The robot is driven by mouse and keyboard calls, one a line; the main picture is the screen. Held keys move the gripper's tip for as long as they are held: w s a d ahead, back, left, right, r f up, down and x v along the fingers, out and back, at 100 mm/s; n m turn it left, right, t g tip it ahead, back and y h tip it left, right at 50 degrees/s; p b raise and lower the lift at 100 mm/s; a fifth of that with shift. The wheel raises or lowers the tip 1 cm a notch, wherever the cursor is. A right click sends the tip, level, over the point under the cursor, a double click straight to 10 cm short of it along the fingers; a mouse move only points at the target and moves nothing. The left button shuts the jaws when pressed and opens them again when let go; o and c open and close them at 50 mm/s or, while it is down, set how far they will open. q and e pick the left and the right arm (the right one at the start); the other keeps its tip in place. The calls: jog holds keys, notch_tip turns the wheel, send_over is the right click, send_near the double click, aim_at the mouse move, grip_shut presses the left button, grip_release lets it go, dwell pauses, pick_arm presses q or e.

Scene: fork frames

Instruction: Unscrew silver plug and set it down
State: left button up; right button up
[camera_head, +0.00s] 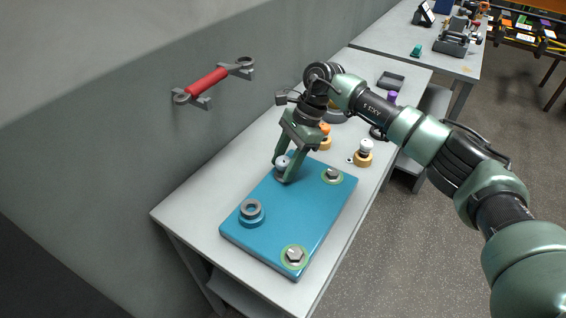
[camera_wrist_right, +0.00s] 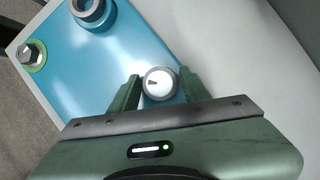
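The silver plug (camera_head: 283,161) is a round, pale metal knob at the far left corner of the blue plate (camera_head: 290,212). It also shows in the right wrist view (camera_wrist_right: 160,83), with a small dark mark on its top. My right gripper (camera_head: 282,170) points down at it, one finger on each side. In the right wrist view the fingers (camera_wrist_right: 160,86) hug its sides with hardly any gap, so the gripper looks shut on it. The plug's lower part is hidden by the fingers. My left gripper is not in view.
The plate bears a ring-shaped boss (camera_head: 252,210) and hex bolts in green rings (camera_head: 294,256) (camera_head: 332,174). Orange-based parts (camera_head: 363,155) stand on the table behind it. A red-handled bar (camera_head: 207,82) is on the wall at left. The near right tabletop is narrow.

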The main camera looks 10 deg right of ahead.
jog(key=m+t, duration=0.1)
jog(key=m, duration=0.2)
jog(key=m+t, duration=0.1)
jog(key=m, duration=0.2)
jog(key=shift+a+t, duration=0.1)
jog(key=shift+t, duration=0.2)
jog(key=m+t, duration=0.1)
jog(key=m, duration=0.2)
jog(key=m+t+h, duration=0.1)
jog(key=m, duration=0.2)
jog(key=c, duration=0.8)
jog(key=n+g, duration=0.1)
jog(key=n, duration=0.2)
jog(key=n+g+y, duration=0.1)
jog(key=n, duration=0.1)
jog(key=shift+r+n, duration=0.1)
jog(key=shift+n, duration=0.3)
jog(key=n+g, duration=0.1)
jog(key=n, duration=0.2)
jog(key=shift+n+g, duration=0.3)
jog(key=shift+n, duration=0.1)
jog(key=shift+a+n+g, duration=0.1)
jog(key=shift+n+g, duration=0.4)
jog(key=shift+n, duration=0.7)
